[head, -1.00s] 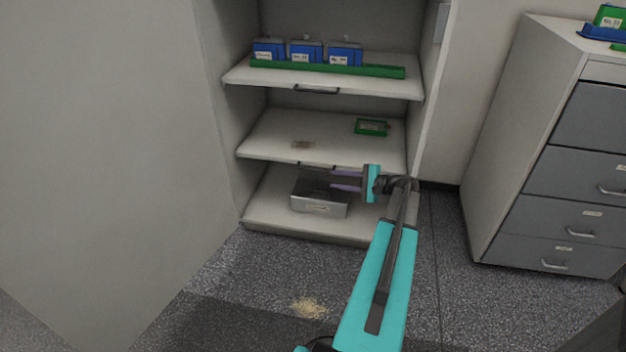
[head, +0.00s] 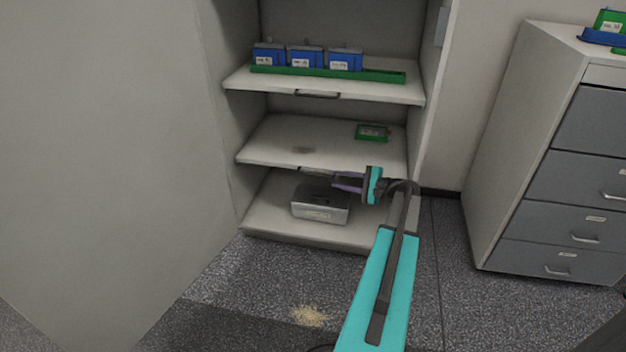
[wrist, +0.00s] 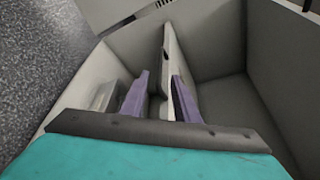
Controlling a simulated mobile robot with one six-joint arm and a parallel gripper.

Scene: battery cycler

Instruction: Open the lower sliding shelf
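The lower sliding shelf (head: 270,137) is a pale board in the open cabinet, below another shelf with a dark handle. It appears pushed in. A dark handle (head: 312,169) shows at its front edge, partly hard to make out near my fingers. My gripper (head: 342,182) is at this front edge, right of the shelf's middle, with its purple fingers pointing left into the cabinet. In the wrist view, the fingers of my gripper (wrist: 160,92) are apart, with the shelf's edge (wrist: 168,60) between them. Contact with the handle cannot be told.
The upper shelf (head: 235,80) holds a green tray with blue boxes. A green item (head: 372,132) lies on the lower sliding shelf. A metal box (head: 320,205) stands on the cabinet floor beneath. A grey drawer unit (head: 560,180) stands at right. The floor in front is clear except for yellowish debris (head: 309,315).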

